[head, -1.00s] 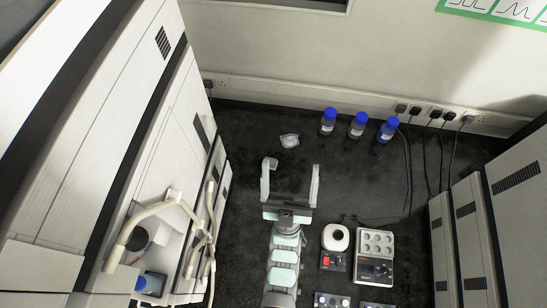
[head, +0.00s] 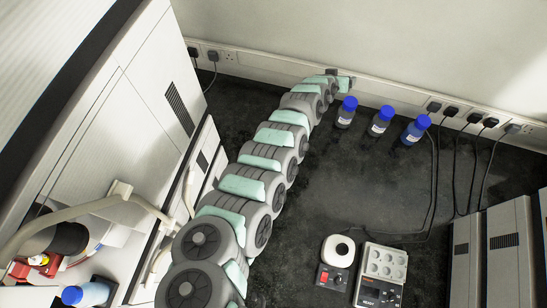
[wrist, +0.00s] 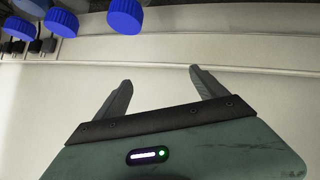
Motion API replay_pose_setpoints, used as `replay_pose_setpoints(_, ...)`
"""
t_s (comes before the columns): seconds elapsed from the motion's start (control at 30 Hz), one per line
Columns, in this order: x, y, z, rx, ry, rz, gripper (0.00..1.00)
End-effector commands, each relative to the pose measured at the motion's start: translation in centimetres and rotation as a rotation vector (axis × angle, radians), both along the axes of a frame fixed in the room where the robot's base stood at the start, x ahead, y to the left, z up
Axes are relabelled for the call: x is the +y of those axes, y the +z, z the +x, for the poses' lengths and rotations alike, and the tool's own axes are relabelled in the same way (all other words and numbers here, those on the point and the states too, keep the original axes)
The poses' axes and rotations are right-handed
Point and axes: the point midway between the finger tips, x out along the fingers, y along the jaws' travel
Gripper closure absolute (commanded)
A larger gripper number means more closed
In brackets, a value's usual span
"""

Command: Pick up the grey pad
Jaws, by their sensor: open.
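I cannot make out a grey pad in the head view or the wrist view. My gripper shows in the wrist view (wrist: 160,78) with its two dark fingers spread apart and nothing between them. A pale wall and its trunking lie beyond the fingers. In the head view my arm reaches across the dark bench to the back wall, and its end (head: 342,82) is close to the trunking, left of the bottles. My arm hides part of the bench behind it, including where a small crumpled pale item lay earlier.
Three blue-capped bottles (head: 380,122) stand near the back wall; their caps also show in the wrist view (wrist: 62,22). Plugs and cables (head: 473,118) hang at the right. A white round-topped device (head: 338,251) and a block instrument (head: 383,275) stand in front. White cabinets flank the bench.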

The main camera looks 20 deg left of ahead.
Motion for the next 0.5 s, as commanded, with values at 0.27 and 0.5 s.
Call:
replay_pose_setpoints(0.27, 7.3, -8.1, -14.0, 0.558, -0.155, 0.164, 0.18)
replay_pose_setpoints(0.5, 12.9, -9.7, -23.9, 0.852, -0.170, 0.239, 0.18)
